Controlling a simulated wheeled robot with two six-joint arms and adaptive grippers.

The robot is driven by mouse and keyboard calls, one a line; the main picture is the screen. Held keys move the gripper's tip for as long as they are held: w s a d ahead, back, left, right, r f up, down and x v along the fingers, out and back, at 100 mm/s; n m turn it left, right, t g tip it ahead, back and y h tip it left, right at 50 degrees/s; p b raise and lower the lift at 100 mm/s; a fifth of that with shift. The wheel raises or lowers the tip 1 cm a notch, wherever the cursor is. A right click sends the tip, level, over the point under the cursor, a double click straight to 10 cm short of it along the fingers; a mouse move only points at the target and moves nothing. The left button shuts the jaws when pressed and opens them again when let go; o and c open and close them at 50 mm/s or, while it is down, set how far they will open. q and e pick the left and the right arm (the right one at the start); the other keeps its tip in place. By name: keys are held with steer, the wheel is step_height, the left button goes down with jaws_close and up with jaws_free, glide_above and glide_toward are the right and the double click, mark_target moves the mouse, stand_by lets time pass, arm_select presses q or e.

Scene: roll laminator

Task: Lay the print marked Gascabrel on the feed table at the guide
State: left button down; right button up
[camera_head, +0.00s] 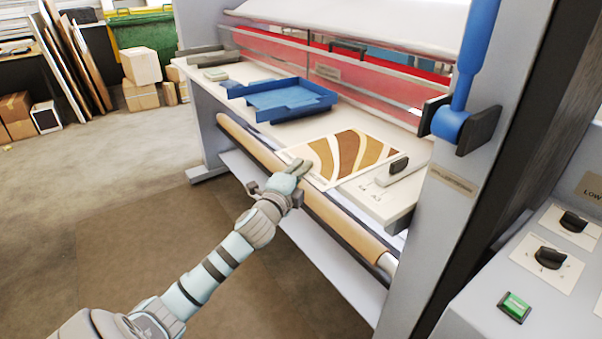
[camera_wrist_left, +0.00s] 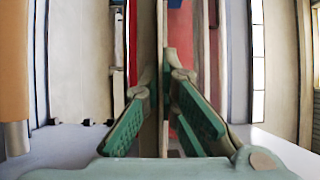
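A print (camera_head: 350,153) with curved brown, tan and cream bands lies flat over the pale feed table (camera_head: 228,92), near its right end; I cannot read a name on it. Its right edge is close to the guide (camera_head: 402,170), a grey bar with a black knob, beside the A4 and A3 marks. My left gripper (camera_head: 299,168) is at the print's front left edge. In the left wrist view, its green-padded fingers (camera_wrist_left: 163,85) close from both sides on a thin sheet seen edge-on. Whether the print touches the table everywhere is unclear. My right gripper is not in view.
A blue tray (camera_head: 290,98) sits on the table left of the print. A tan roller (camera_head: 340,215) runs below the front edge. A blue lever (camera_head: 470,70) and side housing stand at right, with a control panel (camera_head: 545,265). Cartons (camera_head: 141,66) stand far back.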

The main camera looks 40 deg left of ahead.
arm_select(q)
steer(key=shift+r, duration=0.1)
steer(key=c, duration=2.3)
jaws_free()
steer(key=shift+w, duration=0.1)
steer(key=o, duration=0.5)
